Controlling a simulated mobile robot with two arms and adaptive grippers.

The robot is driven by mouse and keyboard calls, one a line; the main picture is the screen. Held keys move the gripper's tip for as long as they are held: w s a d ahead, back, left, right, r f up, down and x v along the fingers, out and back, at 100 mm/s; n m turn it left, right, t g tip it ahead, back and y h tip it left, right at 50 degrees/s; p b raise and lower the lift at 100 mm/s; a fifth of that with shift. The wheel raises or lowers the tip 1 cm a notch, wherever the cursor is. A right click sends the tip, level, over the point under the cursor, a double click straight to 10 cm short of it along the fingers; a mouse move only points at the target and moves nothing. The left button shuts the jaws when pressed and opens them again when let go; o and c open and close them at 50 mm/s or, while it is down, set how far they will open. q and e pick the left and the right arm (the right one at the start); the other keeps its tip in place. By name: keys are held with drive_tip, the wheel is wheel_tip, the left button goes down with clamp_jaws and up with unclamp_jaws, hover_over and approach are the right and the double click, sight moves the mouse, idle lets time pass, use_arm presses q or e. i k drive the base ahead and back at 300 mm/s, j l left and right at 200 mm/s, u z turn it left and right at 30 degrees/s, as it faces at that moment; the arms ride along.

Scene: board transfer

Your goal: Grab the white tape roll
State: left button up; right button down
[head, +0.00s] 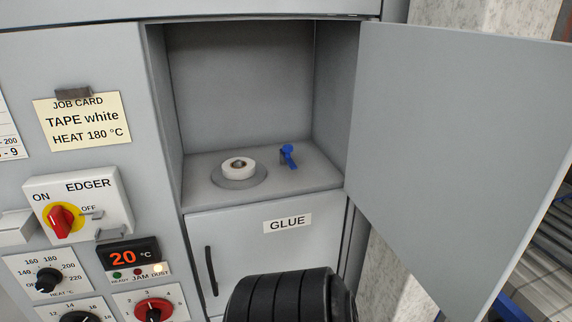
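The white tape roll (238,166) lies flat on a round grey disc (217,181) on the floor of an open cabinet compartment (243,88). Its hole faces up. Nothing touches it from above. A black ribbed cylindrical part of my own arm shows at the bottom centre, below and in front of the compartment. No gripper fingers are in view, so neither gripper can be placed relative to the roll.
A blue clamp-like item (288,155) stands right of the roll. The compartment door (455,150) is swung open to the right. Below is a shut GLUE door (250,255) with a black handle (211,271). A control panel with knobs and a job card (82,121) is at left.

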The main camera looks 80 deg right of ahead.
sight(247, 170)
drive_tip(key=k+z, duration=0.15)
drive_tip(key=z, duration=0.35)
drive_tip(key=k+l+z, duration=0.15)
drive_tip(key=z, duration=0.35)
drive_tip(key=k+l+z, duration=0.1)
drive_tip(key=z, duration=0.4)
drive_tip(key=l+z, duration=0.25)
drive_tip(key=z, duration=0.25)
drive_tip(key=i+l+z, duration=0.15)
drive_tip(key=l+z, duration=0.25)
drive_tip(key=i+l+z, duration=0.2)
drive_tip(key=l+z, duration=0.2)
